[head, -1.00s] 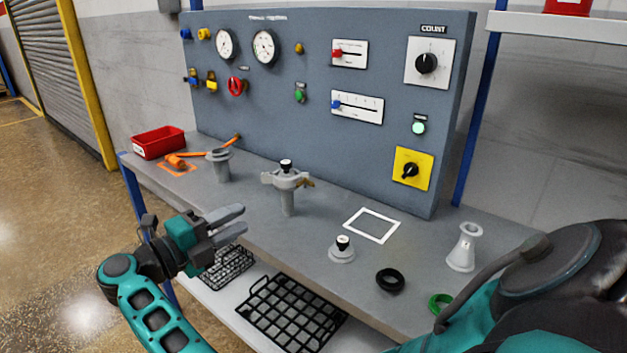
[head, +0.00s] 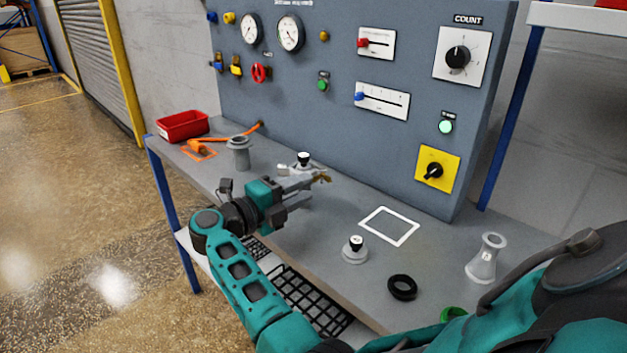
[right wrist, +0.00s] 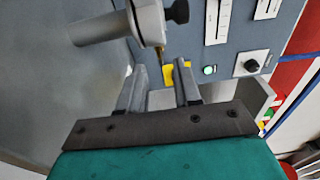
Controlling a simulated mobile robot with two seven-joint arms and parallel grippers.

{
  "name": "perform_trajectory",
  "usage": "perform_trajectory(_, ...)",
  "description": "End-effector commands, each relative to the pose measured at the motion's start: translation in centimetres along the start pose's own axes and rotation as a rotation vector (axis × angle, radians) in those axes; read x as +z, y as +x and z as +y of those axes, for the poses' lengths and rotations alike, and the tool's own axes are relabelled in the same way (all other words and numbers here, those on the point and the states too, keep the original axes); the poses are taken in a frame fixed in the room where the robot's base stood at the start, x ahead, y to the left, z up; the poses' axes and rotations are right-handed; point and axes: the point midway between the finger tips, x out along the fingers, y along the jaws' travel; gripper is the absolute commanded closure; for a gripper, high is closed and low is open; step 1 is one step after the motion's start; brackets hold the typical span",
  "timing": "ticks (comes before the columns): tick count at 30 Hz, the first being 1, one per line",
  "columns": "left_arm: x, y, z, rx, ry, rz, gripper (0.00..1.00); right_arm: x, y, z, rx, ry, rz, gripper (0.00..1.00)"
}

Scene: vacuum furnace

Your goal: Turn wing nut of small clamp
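The small clamp with its brass wing nut (head: 322,178) sits on a grey fitting with a black knob (head: 303,158) on the bench. My right gripper (head: 306,190) reaches in front of it and hides most of the fitting's lower part. In the right wrist view the grey fitting (right wrist: 110,26) is at the upper left, and a small bit of the brass wing nut (right wrist: 161,52) shows just beyond the fingertips. The right gripper (right wrist: 160,75) is open, with nothing between its fingers. Whether a finger touches the nut is unclear. My left gripper is not in view.
A grey flanged tube (head: 239,155) and a red bin (head: 183,126) stand at left. A knobbed flange (head: 355,250), black ring (head: 402,287) and conical fitting (head: 485,260) lie at right. The control panel (head: 300,95) rises behind. The white-framed square (head: 390,226) is empty.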

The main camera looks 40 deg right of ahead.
Motion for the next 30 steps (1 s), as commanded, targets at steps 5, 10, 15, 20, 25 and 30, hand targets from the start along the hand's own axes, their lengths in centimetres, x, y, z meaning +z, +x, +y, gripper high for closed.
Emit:
perform_trajectory(5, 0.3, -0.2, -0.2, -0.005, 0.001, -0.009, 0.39, 0.0, 2.6, -0.1, -0.002, 0.000, 0.000, 0.67)
perform_trajectory(10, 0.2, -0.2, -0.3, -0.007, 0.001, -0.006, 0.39, 0.0, 3.6, 0.0, 0.000, 0.001, -0.001, 0.67)
perform_trajectory(15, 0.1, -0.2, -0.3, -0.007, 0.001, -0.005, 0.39, 0.0, 3.8, 0.0, 0.000, 0.001, -0.001, 0.67)
perform_trajectory(20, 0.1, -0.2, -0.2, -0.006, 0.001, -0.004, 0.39, 0.0, 3.7, 0.0, 0.000, 0.001, -0.001, 0.72)
perform_trajectory(25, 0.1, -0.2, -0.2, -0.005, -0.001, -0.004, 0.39, 0.0, 3.7, 0.0, 0.000, 0.001, -0.001, 0.88)
perform_trajectory(30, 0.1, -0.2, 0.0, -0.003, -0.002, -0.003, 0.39, 0.0, 3.7, 0.0, 0.000, 0.001, -0.001, 1.00)
